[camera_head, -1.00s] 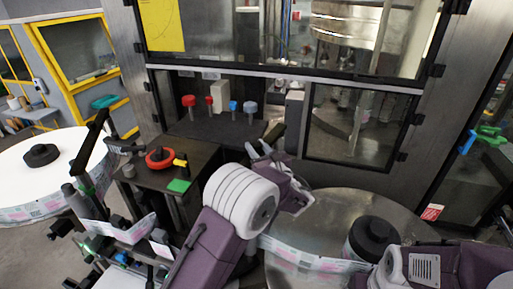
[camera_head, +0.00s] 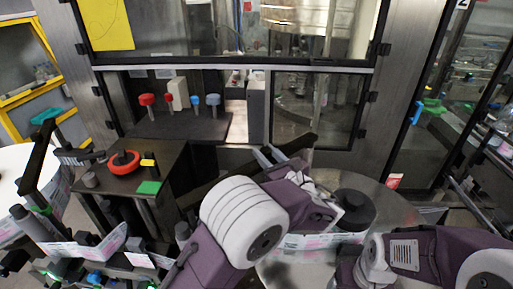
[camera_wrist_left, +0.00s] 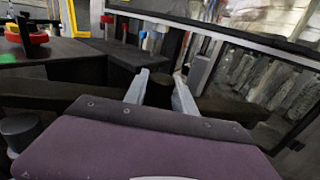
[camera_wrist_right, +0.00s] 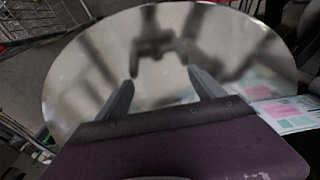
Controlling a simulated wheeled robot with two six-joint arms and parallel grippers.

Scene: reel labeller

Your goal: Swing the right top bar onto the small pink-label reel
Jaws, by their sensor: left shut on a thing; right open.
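The right top bar (camera_head: 213,182) is a long dark bar running behind my left gripper, its tip (camera_head: 302,145) showing past the fingers. My left gripper (camera_head: 268,156) is shut on it; in the left wrist view the bar (camera_wrist_left: 60,95) crosses between the fingers. The small pink-label reel (camera_head: 310,241) is the silver disc at right with a black hub (camera_head: 354,209) and a pink-and-white label strip. The bar tip is left of and behind the hub, apart from it. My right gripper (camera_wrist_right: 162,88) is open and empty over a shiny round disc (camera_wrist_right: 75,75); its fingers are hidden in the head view.
Red and blue knobs stand before the machine's glass doors (camera_head: 318,110). Another white reel (camera_head: 12,165) is at far left. My right arm covers the lower right.

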